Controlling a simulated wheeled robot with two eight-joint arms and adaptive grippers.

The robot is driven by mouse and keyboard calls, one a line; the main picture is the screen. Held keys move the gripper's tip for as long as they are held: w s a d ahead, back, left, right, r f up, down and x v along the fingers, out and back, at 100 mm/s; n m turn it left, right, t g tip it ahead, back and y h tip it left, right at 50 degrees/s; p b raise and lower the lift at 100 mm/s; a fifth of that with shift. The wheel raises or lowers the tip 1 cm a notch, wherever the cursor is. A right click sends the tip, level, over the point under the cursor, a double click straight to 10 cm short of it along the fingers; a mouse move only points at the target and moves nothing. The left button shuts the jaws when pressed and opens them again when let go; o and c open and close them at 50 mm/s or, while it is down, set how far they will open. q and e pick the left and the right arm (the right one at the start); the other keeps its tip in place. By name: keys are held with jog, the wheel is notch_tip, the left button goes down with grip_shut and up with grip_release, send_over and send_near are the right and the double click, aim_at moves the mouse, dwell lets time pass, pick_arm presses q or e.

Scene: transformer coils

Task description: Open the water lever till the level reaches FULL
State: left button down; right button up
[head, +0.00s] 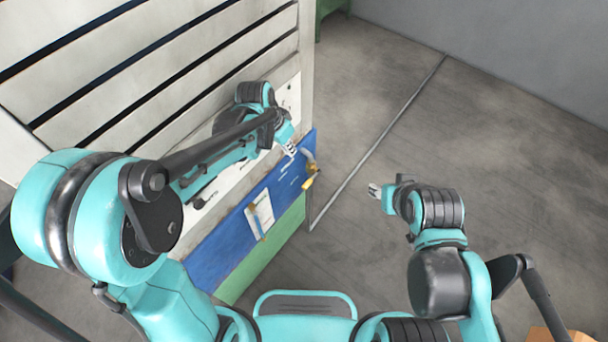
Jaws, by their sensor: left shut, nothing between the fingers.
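A small yellow piece, likely the water lever (309,183), sits below a curved grey pipe (310,160) at the right end of the blue panel. A white plate with a blue strip, possibly the level gauge (259,216), is on the blue and green panel; its marks are too small to read. My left gripper (291,149) is shut and empty, just up and left of the pipe, in front of the panel. Whether it touches anything cannot be told. My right gripper (375,190) is over the floor, apart from the panel; its fingers are too small to judge.
A large slatted white cabinet (140,75) fills the left, with the blue panel (215,250) and a green panel (262,263) below. Open concrete floor (480,140) lies to the right. A cardboard box (557,335) shows at the bottom right.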

aim_at(308, 181)
pick_arm(q)
jog(key=b+x, duration=0.2)
jog(key=x, duration=0.5)
jog(key=b+x, duration=0.2)
jog(key=x, duration=0.4)
jog(key=b+x, duration=0.2)
jog(key=x, duration=0.5)
jog(key=shift+s+f, duration=0.3)
jog(key=shift+f, duration=0.15)
jog(key=shift+f+b, duration=0.35)
jog(key=shift+f, duration=0.05)
